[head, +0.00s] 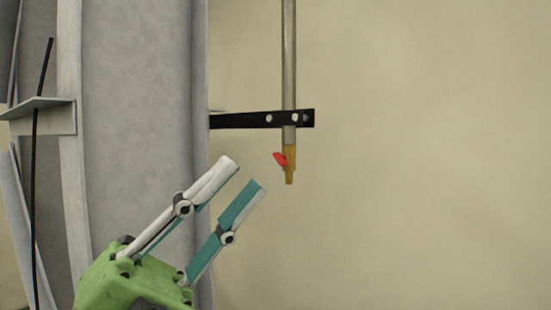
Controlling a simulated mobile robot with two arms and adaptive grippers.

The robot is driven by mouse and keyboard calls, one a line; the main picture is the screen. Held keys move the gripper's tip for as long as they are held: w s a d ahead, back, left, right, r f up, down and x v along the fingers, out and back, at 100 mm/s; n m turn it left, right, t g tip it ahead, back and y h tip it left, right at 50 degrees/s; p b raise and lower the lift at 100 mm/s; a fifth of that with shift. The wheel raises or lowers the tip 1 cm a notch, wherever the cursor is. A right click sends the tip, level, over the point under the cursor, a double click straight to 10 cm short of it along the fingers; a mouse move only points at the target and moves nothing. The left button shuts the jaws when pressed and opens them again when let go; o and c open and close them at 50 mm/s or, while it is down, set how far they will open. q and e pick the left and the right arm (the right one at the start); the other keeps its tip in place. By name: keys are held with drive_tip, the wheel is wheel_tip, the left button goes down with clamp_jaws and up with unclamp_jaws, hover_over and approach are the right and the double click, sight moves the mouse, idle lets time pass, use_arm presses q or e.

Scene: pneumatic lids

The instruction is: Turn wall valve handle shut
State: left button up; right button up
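A small red valve handle (280,159) sits on the left side of a brass valve (290,165) at the lower end of a vertical grey pipe (289,60). The handle is tilted, running from upper left to lower right. My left gripper (245,173) comes up from the lower left, green at its base with white and teal fingers. Its fingers are apart with nothing between them. In the picture its tips are below and to the left of the handle, not touching it. My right gripper is not in view.
A black bracket (245,120) holds the pipe just above the valve and reaches left to a wide grey column (140,120). A metal shelf bracket (45,110) and thin dark rod are at the far left. The beige wall (430,160) to the right is bare.

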use_arm(q)
drive_tip(key=d+f+m+g+y, duration=0.1)
drive_tip(key=d+m+g+y, duration=0.1)
drive_tip(key=d+m+y, duration=0.3)
drive_tip(key=n+t+y, duration=0.7)
drive_tip(key=t+y, duration=0.3)
drive_tip(key=y, duration=0.1)
approach(277, 160)
drive_tip(key=p+x, duration=0.6)
drive_tip(key=x, duration=0.2)
drive_tip(key=shift+r, duration=0.15)
drive_tip(key=shift+w+d, duration=0.25)
drive_tip(key=shift+w, duration=0.2)
drive_tip(key=shift+w+d, duration=0.1)
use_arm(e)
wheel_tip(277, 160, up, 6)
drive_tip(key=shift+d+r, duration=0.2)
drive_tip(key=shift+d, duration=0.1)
use_arm(q)
clamp_jaws()
